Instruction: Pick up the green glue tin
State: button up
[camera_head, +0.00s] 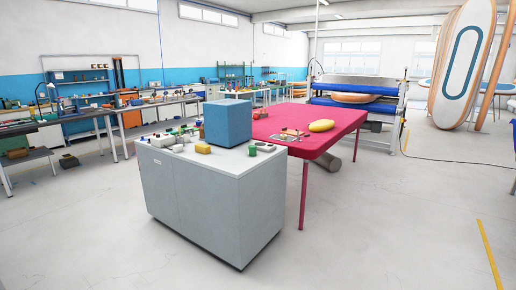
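A small green tin (252,150) stands on top of the grey cabinet (215,190), near its right end and in front of the blue box (228,123). It looks like the green glue tin, but it is too small for me to read any label. My gripper is not in view.
A red table (335,138) with a yellow object (321,126) stands behind right. A dark cable (450,158) crosses the floor at right. The floor in front is clear.

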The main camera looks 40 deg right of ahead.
aim_at(253, 149)
jog(key=i+l+z, duration=0.1)
jog(key=i+l, duration=0.3)
jog(key=i, duration=0.15)
jog(key=i+l+z, duration=0.1)
jog(key=i+l, duration=0.2)
jog(key=i, duration=0.25)
jog(key=i+l+z, duration=0.1)
jog(key=i+l, duration=0.2)
jog(key=i, duration=0.25)
jog(key=i+l+z, duration=0.1)
jog(key=i+l, duration=0.15)
jog(key=i, duration=0.3)
jog(key=i+l+z, duration=0.1)
jog(key=i+l, duration=0.15)
jog(key=i, duration=0.3)
jog(key=i+l+z, duration=0.1)
jog(key=i, duration=0.5)
